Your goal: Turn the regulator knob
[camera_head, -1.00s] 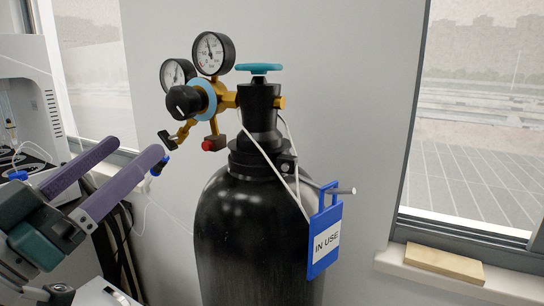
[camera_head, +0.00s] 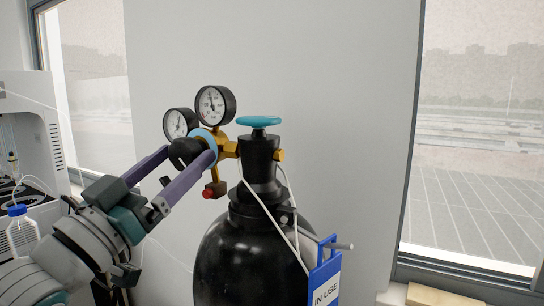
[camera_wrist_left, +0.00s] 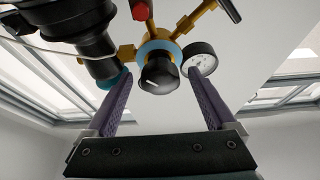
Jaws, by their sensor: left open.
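The black regulator knob (camera_head: 183,152) sits on the front of the brass regulator (camera_head: 230,148), in front of a light blue ring. In the left wrist view the knob (camera_wrist_left: 159,74) lies between the two purple fingers, with space on both sides. My left gripper (camera_head: 186,156) is open, and its fingers reach up to the knob from the lower left. In the head view the near finger covers part of the knob. I cannot tell whether either finger touches it. My right gripper is not in view.
Two gauges (camera_head: 215,105) stand just above the knob. The black gas cylinder (camera_head: 250,255) has a teal valve wheel (camera_head: 258,122) on top and a blue "IN USE" tag (camera_head: 325,275) hanging at its right. A blue-capped bottle (camera_head: 20,225) stands at the left.

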